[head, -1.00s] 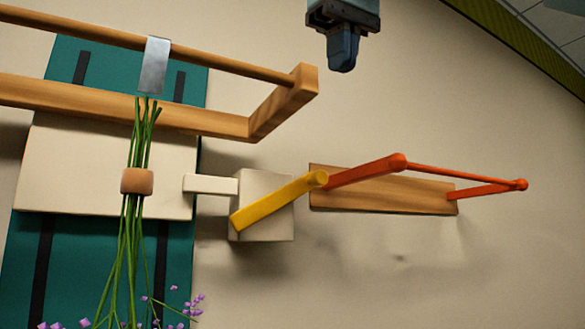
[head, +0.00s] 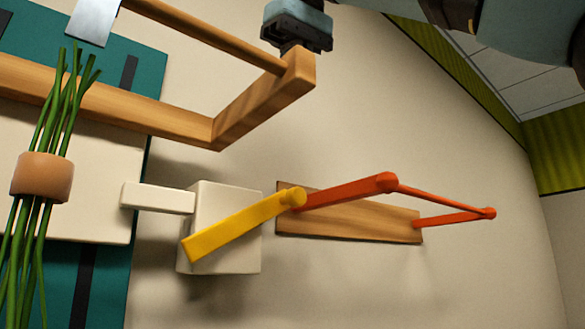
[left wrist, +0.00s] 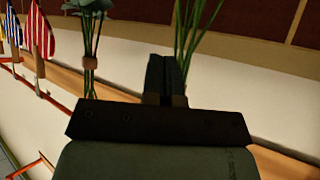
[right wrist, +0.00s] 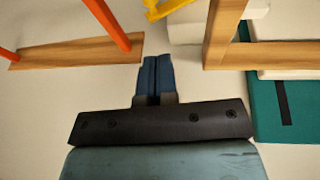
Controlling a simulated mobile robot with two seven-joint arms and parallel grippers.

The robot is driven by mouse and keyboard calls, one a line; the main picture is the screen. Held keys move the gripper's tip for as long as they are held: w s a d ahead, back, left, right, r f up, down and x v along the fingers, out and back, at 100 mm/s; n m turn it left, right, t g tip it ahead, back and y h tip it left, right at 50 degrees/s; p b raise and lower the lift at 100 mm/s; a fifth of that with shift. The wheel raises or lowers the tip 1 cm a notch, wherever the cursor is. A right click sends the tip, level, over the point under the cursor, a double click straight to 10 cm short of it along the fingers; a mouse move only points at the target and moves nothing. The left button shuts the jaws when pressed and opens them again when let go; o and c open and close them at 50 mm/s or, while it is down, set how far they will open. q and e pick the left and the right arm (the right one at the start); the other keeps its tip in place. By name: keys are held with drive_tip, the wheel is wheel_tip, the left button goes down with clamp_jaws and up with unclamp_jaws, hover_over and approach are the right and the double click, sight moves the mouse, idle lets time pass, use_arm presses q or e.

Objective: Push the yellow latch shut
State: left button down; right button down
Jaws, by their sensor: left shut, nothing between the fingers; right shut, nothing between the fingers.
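The yellow latch (head: 240,226) is a slanted bar across a white block (head: 222,255) in the head view. Its upper right end meets an orange arm (head: 345,192); its lower left end hangs over the block's edge. In the right wrist view only part of the yellow latch (right wrist: 165,8) shows at the top. My right gripper (head: 293,47) is shut and empty, above the latch by the wooden frame's corner; its fingers (right wrist: 155,75) show closed in the right wrist view. My left gripper (left wrist: 166,75) is shut and empty, seen only in the left wrist view.
A wooden frame (head: 262,105) juts out above the latch, close to my right gripper. A white bar (head: 158,197) sits left of the block. Thin orange rods (head: 445,199) reach right over a wooden plate (head: 350,218). Banded green stems (head: 42,178) hang at left.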

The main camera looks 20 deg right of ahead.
approach(294, 189)
drive_tip(key=x, duration=0.3)
drive_tip(key=w+x, duration=0.1)
drive_tip(key=x, duration=0.3)
drive_tip(key=shift+d, duration=0.1)
drive_tip(key=shift+a, duration=0.25)
